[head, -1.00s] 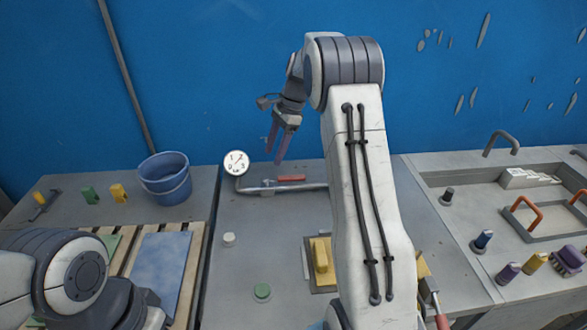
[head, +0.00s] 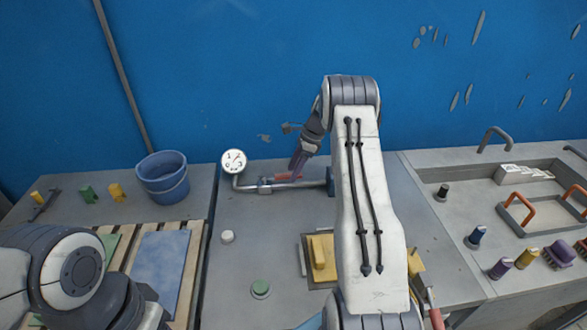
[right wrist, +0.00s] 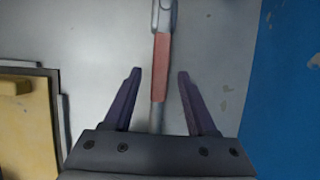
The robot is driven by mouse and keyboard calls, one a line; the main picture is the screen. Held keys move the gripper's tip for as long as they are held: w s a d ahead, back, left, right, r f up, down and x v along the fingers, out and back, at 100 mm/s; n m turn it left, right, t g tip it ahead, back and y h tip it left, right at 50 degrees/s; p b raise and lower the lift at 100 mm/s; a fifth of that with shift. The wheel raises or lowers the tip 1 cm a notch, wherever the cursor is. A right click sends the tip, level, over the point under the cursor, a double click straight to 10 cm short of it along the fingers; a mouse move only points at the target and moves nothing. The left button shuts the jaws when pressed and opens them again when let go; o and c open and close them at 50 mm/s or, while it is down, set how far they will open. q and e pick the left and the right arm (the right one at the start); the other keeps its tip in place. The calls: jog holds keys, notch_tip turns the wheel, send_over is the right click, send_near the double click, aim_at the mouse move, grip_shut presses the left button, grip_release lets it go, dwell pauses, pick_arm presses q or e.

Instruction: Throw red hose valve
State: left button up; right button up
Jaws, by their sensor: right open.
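The red hose valve handle (head: 286,176) lies along the grey pipe (head: 252,188) at the back of the middle bench. The fingers partly cover the handle's end in the head view. My left arm shows at the lower left, but its gripper is not visible.
A round gauge (head: 234,162) stands at the pipe's left end. A blue bucket (head: 163,177) stands to the left. A yellow block on a plate (head: 320,258) sits nearer on the bench. A sink area (head: 520,205) is at the right. The blue wall (head: 230,70) is close behind.

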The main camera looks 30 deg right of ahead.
jog(key=shift+a+f, duration=0.1)
jog(key=shift+f, duration=0.05)
grip_shut()
dwell(1.4)
